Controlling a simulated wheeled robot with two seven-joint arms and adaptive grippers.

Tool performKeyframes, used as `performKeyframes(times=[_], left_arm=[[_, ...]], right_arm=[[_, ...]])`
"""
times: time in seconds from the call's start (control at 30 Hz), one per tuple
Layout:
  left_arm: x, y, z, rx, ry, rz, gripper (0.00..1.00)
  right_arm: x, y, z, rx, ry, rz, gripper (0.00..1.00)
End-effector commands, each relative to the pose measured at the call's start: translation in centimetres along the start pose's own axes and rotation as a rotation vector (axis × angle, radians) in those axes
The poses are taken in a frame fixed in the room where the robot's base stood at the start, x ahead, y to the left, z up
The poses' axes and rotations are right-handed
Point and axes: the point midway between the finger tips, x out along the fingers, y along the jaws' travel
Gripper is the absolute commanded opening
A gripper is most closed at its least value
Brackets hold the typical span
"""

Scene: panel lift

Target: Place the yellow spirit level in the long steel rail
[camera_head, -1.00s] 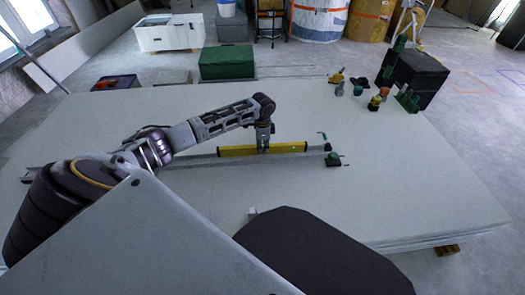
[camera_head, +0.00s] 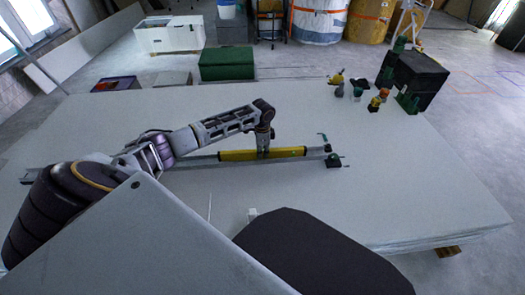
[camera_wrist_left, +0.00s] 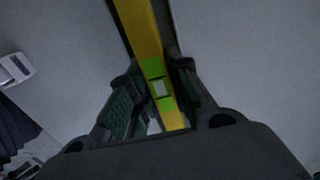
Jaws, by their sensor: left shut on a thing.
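The yellow spirit level (camera_head: 286,153) lies lengthwise along the long steel rail (camera_head: 200,160) on the pale panel stack, near the rail's right end. My left gripper (camera_head: 263,152) comes down on the level near its middle and is shut on it. In the left wrist view the yellow level (camera_wrist_left: 140,28) runs between the two fingers of my left gripper (camera_wrist_left: 155,100), with its green-edged vial showing between them. I cannot tell whether the level sits fully down in the rail. My right gripper is not in view.
A green and dark clamp (camera_head: 334,160) stands at the rail's right end. Several small coloured items (camera_head: 374,103) and a black case (camera_head: 418,78) stand at the panel's far right corner. The panel (camera_head: 410,190) is clear to the right of the rail.

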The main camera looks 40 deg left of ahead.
Motion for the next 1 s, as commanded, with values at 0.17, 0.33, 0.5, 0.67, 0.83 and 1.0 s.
performKeyframes(times=[0.17,0.33,0.5,0.67,0.83,1.0], left_arm=[[0.24,-0.02,-0.01,0.000,0.000,-0.001,0.00],[0.38,0.01,0.02,0.000,-0.001,0.000,0.22],[0.38,0.01,0.03,0.000,-0.001,0.000,0.41],[0.36,0.00,0.03,0.000,0.000,0.000,0.41],[0.39,0.02,0.04,0.000,-0.001,0.000,0.41],[0.40,0.04,0.04,0.000,-0.001,0.000,0.41]], right_arm=[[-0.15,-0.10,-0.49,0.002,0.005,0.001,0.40],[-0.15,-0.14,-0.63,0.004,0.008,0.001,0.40],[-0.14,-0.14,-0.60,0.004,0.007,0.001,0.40],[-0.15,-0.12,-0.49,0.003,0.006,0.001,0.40],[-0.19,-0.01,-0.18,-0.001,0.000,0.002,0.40],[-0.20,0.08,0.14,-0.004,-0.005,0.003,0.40]])
